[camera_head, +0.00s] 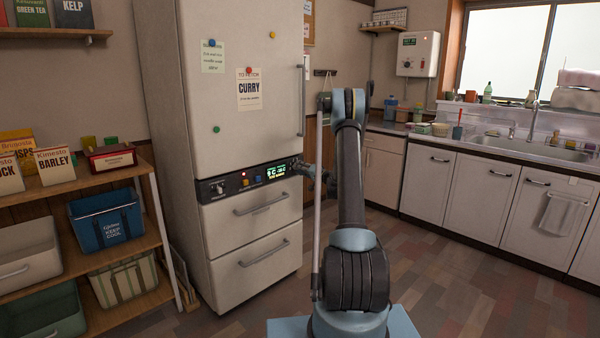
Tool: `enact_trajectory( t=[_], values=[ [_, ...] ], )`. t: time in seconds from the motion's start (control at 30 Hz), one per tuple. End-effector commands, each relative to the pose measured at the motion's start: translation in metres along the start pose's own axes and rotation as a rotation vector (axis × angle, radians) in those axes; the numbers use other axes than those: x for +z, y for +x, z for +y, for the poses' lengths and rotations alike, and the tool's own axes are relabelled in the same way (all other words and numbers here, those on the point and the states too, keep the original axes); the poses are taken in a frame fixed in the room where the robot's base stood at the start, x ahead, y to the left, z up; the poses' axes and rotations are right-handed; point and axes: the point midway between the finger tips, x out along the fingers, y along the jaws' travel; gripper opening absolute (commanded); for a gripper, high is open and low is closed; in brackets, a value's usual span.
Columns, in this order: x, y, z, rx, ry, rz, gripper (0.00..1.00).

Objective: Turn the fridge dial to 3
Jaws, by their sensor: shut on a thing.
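The tall cream fridge (235,105) stands left of my arm. A dark control panel (232,186) runs across its front, with a lit green display (276,173) in the right half. My gripper (303,167) is at the panel's right end, level with the display. It is shut on what appears to be the fridge dial, which the jaws mostly hide. The number the dial points to cannot be read. A small knob (219,187) with pale markings sits at the panel's left end, away from my gripper.
An orange button (245,182) and a blue button (258,179) sit left of the display. Drawers with bar handles (262,204) are below the panel. A shelf unit (150,168) stands left, and a sink counter (480,150) is on the right. Open floor lies between.

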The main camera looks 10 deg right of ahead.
Motion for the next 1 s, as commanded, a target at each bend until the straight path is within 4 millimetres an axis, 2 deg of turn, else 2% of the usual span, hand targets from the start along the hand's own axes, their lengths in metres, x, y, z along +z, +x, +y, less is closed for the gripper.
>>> enact_trajectory(
  t=[0.7, 1.0],
  values=[
    [-0.0006, -0.0006, 0.0019, 0.003, 0.677, 0.002, 0.02],
    [-0.0001, -0.0006, 0.0020, 0.003, 0.914, 0.002, 0.02]
  ],
)
